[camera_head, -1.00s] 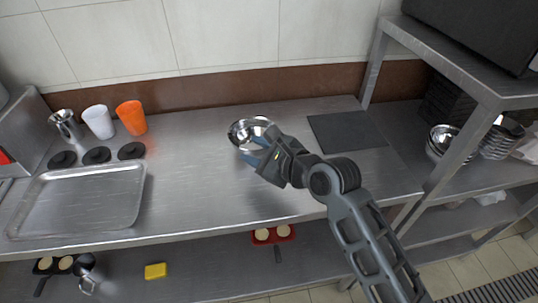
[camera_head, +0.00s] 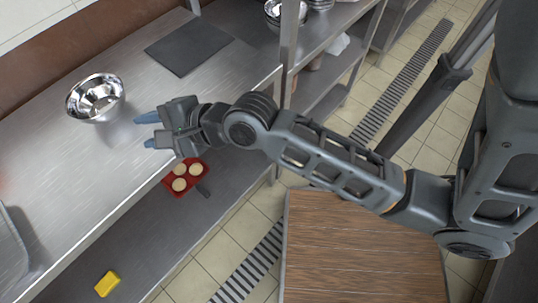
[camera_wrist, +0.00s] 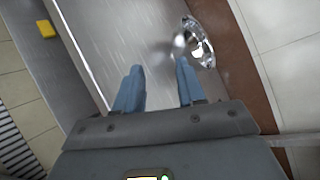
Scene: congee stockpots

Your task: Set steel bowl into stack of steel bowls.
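A shiny steel bowl (camera_head: 95,98) stands upright on the steel counter in the head view. It also shows in the wrist view (camera_wrist: 203,45), at the upper right beyond the right finger. My gripper (camera_head: 147,130) is to the right of the bowl, apart from it. Its two blue fingers (camera_wrist: 160,80) are spread with nothing between them. The steel bowls (camera_head: 273,14) on the shelf unit at the top of the head view are partly cut off by the frame edge and partly hidden by a post. More stacked bowls (camera_head: 320,4) show beside them.
A dark mat (camera_head: 187,46) lies on the counter. A shelf post (camera_head: 289,50) rises between counter and bowls. Bare counter (camera_head: 60,165) lies around the bowl.

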